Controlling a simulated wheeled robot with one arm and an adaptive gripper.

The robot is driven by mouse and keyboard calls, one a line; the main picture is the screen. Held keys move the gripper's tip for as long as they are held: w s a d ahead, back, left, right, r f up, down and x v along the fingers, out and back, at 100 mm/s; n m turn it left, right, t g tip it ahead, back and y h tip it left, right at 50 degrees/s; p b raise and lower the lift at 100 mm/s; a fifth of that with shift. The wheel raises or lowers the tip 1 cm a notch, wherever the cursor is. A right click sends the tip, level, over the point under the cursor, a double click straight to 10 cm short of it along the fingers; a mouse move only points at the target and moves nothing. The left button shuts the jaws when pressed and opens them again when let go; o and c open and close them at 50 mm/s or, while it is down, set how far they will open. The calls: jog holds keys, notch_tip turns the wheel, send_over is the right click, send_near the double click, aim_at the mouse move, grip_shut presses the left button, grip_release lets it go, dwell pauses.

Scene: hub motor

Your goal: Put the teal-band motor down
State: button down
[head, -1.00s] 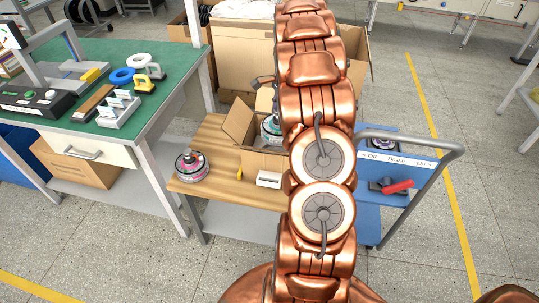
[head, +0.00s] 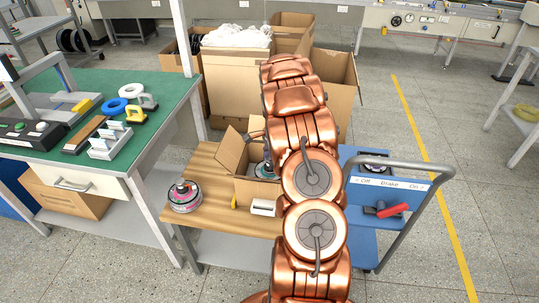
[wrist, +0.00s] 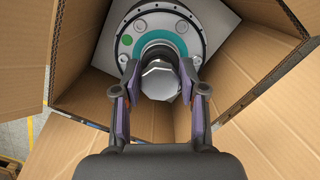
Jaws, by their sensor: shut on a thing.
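The teal-band motor (wrist: 190,24) is a round silver disc with a teal ring and a thick shaft, seen from above in the wrist view. It is inside the open cardboard box (wrist: 70,75), over a pale panel; I cannot tell if it rests on it. My gripper (wrist: 159,72) is shut on the shaft, one finger on each side. In the head view, the motor (head: 264,170) shows at the mouth of the box (head: 233,152), partly hidden by my arm and a flap.
Another motor (head: 184,199) with a pink band stands on the wooden top (head: 215,222), left of the box. A small white box (head: 263,207) sits in front. A blue cart (head: 355,222) at right carries a motor (head: 378,166) and a red-handled tool (head: 391,210).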

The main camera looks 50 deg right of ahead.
jog(key=shift+f, duration=1.45)
jog(key=shift+f, duration=0.1)
jog(key=c, duration=0.6)
grip_release()
jog(key=shift+c, duration=0.2)
